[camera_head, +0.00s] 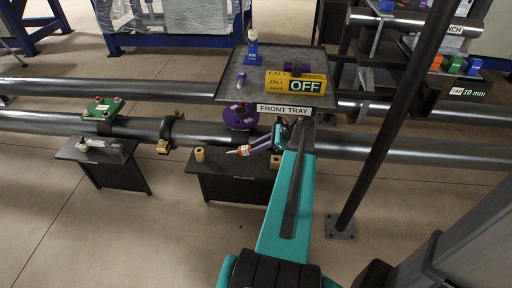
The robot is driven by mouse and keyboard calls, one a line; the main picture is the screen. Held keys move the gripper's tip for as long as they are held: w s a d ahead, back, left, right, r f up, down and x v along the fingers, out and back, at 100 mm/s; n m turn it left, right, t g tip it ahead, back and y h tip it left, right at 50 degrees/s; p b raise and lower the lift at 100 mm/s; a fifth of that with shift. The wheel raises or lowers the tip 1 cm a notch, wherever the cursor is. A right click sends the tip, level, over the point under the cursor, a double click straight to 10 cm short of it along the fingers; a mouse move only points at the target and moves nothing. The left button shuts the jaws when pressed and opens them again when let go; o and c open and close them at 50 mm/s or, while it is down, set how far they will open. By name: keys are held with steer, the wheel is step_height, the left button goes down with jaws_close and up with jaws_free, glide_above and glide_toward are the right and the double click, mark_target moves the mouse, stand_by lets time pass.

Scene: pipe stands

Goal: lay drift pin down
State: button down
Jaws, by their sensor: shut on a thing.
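My gripper (255,146) reaches left from the end of my teal arm, low in front of the large dark pipe and above a dark stand. It is shut on a small tapered thing in orange and white, which I take to be the drift pin (243,150). The pin points left, roughly level, with its thin tip out to the left. Its right part is hidden between the fingers. It looks held above the stand top (222,162), but I cannot tell the exact gap.
A tan cylinder (200,155) stands on the dark stand. A purple disc (241,116) is at the pipe. A dark post (390,130) rises right of my arm.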

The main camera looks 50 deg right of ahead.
steer(key=shift+f+b, duration=0.6)
steer(key=shift+f, duration=1.95)
steer(key=shift+f+p, duration=0.25)
steer(key=shift+p, duration=0.05)
steer(key=c, duration=1.9)
jaws_free()
steer(key=shift+o, duration=0.2)
steer(key=o, duration=0.5)
steer(key=shift+p+v, duration=0.75)
steer(key=shift+v, duration=0.2)
steer(key=shift+s+d+r, duration=0.15)
steer(key=shift+s+d, duration=0.05)
steer(key=shift+s, duration=0.05)
